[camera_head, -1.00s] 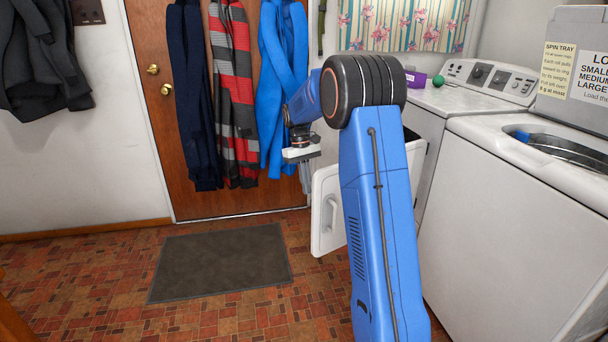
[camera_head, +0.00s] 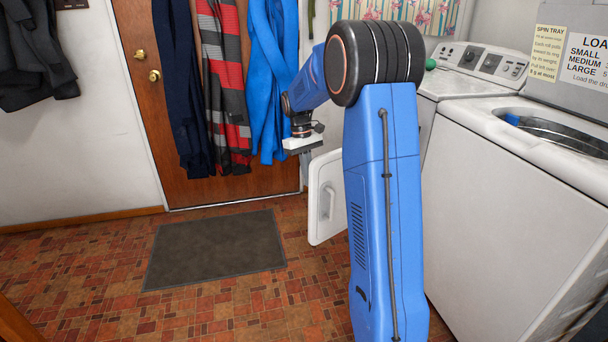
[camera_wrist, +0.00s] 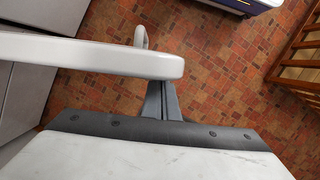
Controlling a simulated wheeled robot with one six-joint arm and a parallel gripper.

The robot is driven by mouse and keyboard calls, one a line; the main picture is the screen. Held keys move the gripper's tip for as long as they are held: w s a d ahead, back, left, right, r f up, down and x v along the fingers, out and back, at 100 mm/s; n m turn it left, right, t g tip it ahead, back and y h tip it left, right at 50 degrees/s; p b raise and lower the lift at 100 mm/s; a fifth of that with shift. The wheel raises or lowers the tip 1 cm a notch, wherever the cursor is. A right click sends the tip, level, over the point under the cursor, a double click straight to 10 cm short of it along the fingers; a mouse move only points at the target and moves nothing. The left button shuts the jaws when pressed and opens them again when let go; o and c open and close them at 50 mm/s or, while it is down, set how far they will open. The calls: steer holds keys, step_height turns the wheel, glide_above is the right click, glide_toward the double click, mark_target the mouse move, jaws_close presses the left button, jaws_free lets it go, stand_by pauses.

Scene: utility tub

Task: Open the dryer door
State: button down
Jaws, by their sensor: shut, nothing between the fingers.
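The dryer (camera_head: 426,88) is the white machine at the back right, partly hidden by my blue arm. Its white door (camera_head: 320,212) stands swung out from the front, with a pale handle (camera_head: 328,199) on the face towards the head camera. My arm hides the door's hinge side. My gripper (camera_wrist: 163,102) is shut and empty, pointing down beside the door. In the wrist view the door (camera_wrist: 80,55) is seen edge-on as a white bar, with its handle (camera_wrist: 140,36) on the far side from the fingers. Whether the fingers touch the door is unclear.
A white washer (camera_head: 500,190) with an open top stands at the right, close to my arm. A grey mat (camera_head: 215,250) lies on the clear brick-patterned floor. Coats (camera_head: 270,80) hang on the brown room door (camera_head: 140,30) behind my gripper.

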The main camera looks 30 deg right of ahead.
steer(key=s+d+n, duration=0.1)
steer(key=s+d, duration=0.1)
steer(key=s, duration=0.8)
steer(key=s+d+n, duration=0.2)
steer(key=s, duration=0.9)
steer(key=shift+d+h, duration=0.2)
steer(key=shift+h, duration=0.2)
steer(key=shift+w, duration=0.15)
steer(key=w+a+r, duration=0.3)
steer(key=w+r, duration=0.2)
steer(key=r, duration=0.4)
steer(key=shift+w+a+r, duration=0.15)
steer(key=shift+r, duration=0.15)
